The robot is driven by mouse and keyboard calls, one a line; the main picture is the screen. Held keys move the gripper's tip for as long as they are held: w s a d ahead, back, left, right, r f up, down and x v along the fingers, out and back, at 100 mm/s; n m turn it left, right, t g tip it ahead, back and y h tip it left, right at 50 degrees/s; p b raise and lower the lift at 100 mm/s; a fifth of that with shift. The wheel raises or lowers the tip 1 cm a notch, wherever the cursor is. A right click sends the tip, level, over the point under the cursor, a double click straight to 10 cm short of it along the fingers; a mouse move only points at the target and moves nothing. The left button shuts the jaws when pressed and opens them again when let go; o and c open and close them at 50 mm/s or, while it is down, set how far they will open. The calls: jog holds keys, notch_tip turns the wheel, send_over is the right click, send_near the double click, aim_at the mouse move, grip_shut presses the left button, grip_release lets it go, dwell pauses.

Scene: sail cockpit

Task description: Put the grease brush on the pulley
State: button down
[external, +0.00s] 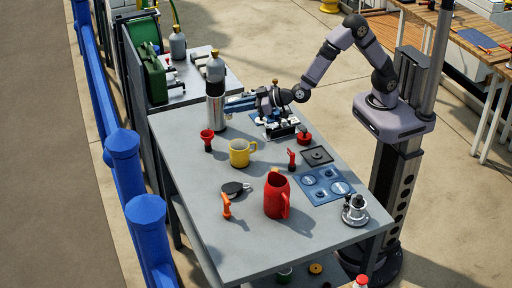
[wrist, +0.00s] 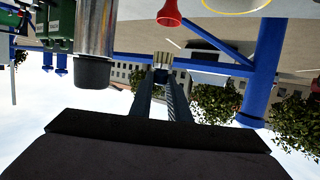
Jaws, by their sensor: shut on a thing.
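My gripper (external: 232,104) reaches left over the back of the grey table, close to the tall metal flask. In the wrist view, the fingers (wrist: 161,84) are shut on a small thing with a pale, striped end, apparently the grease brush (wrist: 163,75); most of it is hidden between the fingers. In the external view it cannot be made out. A flat black disc with a metal shackle, apparently the pulley (external: 234,188), lies on the table towards the left front, apart from my gripper.
The metal flask (external: 216,108) stands beside my gripper and shows in the wrist view (wrist: 96,35). A red funnel-like thing (external: 207,137), yellow mug (external: 239,153), red jug (external: 275,196) and orange-handled tool (external: 227,207) stand around the pulley. A metal winch (external: 354,209) stands at the right corner.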

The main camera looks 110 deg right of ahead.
jog(key=w+a+r+n+t+y, duration=0.1)
jog(key=w+a+n+y, duration=0.25)
jog(key=a, duration=0.35)
jog(key=w+a+r+n+t+y, duration=0.1)
jog(key=w+a+n+y, duration=0.3)
jog(key=a, duration=0.3)
jog(key=s+a+f+n+g+y, duration=0.1)
jog(key=s+a+f+n+y, duration=0.2)
jog(key=a+f+y, duration=0.1)
jog(key=a+y, duration=0.1)
jog(key=a, duration=0.1)
jog(key=shift+a+f, duration=0.15)
jog(key=shift+a, duration=0.2)
jog(key=shift+s+f, duration=0.1)
jog(key=p, duration=0.2)
send_near(233, 190)
jog(key=shift+w+a+r, duration=0.25)
jog(key=shift+w+r, duration=0.15)
jog(key=shift+w, duration=0.25)
jog(key=shift+w+a+r, duration=0.2)
jog(key=shift+w+r, duration=0.25)
jog(key=shift+w, duration=0.2)
jog(key=shift+w+a+r, duration=0.25)
jog(key=shift+w+r, duration=0.15)
jog(key=shift+w, duration=0.2)
jog(key=shift+f, duration=0.1)
